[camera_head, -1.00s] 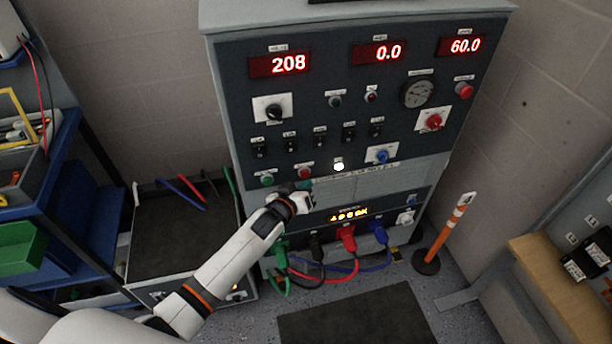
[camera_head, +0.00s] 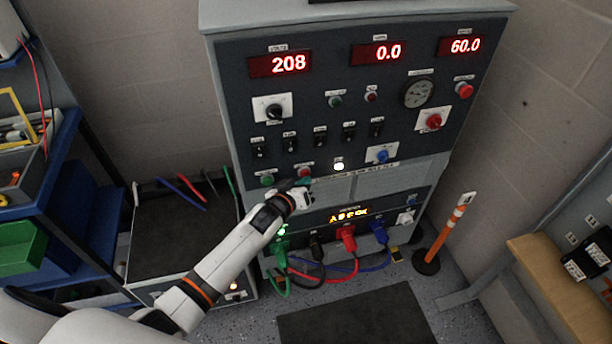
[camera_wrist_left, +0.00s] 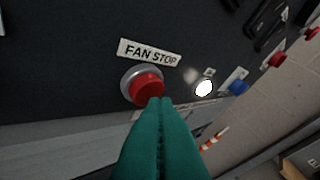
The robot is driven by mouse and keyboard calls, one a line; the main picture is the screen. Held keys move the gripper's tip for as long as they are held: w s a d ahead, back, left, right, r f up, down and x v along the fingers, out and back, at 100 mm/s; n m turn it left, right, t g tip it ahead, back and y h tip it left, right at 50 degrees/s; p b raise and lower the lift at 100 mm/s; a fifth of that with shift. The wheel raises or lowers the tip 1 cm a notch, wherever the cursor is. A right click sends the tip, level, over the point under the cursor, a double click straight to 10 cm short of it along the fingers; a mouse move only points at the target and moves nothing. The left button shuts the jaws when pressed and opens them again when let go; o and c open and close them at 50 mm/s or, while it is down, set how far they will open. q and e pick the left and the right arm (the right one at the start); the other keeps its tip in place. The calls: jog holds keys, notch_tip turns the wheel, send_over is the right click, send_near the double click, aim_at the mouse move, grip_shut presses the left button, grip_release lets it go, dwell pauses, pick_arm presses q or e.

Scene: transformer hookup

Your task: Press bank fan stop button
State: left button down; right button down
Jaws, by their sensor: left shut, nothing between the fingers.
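The red fan stop button (camera_wrist_left: 147,86) sits in a grey ring on the dark panel, under a label reading "FAN STOP" in the left wrist view. In the head view the same red button (camera_head: 305,172) is on the lower left of the cabinet front. My left gripper (camera_wrist_left: 161,102) is shut and empty, its teal fingertips overlapping the button's lower right edge. I cannot tell whether they touch it. In the head view the left gripper (camera_head: 304,183) is just below the button. My right gripper is not in view.
A green button (camera_head: 267,180) is left of the red one, and a lit white lamp (camera_head: 339,167) is to its right. Below are coloured plugs with cables, including a red plug (camera_head: 346,237). A blue shelf (camera_head: 65,150) stands left; an orange post (camera_head: 444,238) stands right.

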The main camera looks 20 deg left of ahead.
pick_arm(q)
jog(key=shift+w+a, duration=0.1)
jog(key=shift+w, duration=0.1)
dwell(0.4)
jog(key=shift+s+d+p, duration=0.5)
jog(key=shift+s, duration=0.25)
jog(key=s+d+p, duration=0.1)
jog(key=s+d, duration=0.1)
jog(key=s, duration=0.1)
jog(key=s+d+p, duration=0.1)
jog(key=s, duration=0.1)
jog(key=shift+d+p, duration=0.15)
jog(key=shift+p, duration=0.15)
dwell(0.5)
